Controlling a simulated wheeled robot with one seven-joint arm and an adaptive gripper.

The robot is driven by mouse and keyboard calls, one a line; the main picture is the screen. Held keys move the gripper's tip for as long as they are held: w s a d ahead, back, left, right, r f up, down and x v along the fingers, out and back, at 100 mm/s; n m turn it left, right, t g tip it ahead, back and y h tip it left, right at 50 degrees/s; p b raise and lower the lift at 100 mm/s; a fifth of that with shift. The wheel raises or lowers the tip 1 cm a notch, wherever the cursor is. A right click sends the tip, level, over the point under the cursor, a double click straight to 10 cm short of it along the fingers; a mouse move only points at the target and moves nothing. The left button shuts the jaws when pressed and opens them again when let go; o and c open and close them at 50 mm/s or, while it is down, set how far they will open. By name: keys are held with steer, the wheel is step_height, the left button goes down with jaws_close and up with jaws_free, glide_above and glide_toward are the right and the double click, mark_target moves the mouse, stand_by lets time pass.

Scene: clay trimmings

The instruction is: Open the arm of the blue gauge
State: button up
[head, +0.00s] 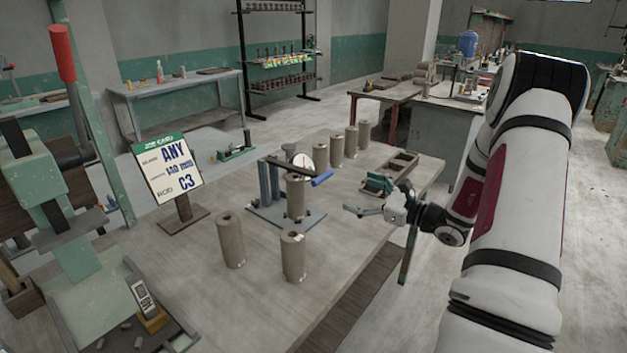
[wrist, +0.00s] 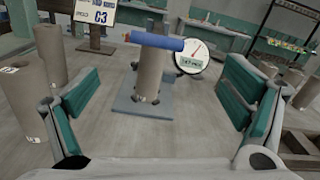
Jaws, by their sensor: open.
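The blue gauge stands on the table, its blue-grey base plate (head: 257,212) and upright posts (head: 269,182) behind and left of a clay cylinder (head: 296,202). Its dark arm (head: 289,166) runs roughly level across the top of this cylinder and ends in a blue handle (head: 322,178). The white dial (head: 303,160) is beside the arm. My gripper (head: 359,198) is open and empty, right of the gauge and apart from it. In the wrist view, the handle (wrist: 157,41) and dial (wrist: 193,57) lie ahead, between the wide-spread teal fingers (wrist: 165,103).
Clay cylinders stand on the table in front (head: 293,257), at left (head: 230,242) and behind (head: 336,153) the gauge. A job card (head: 168,168) on a stand is at left. A wooden tray (head: 402,163) sits at back right. The table's front right is clear.

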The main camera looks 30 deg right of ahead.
mark_target(326, 177)
steer(key=x, duration=1.3)
steer(key=shift+p, duration=0.35)
steer(key=shift+c, duration=0.6)
steer(key=c, duration=1.4)
steer(key=shift+r, duration=0.15)
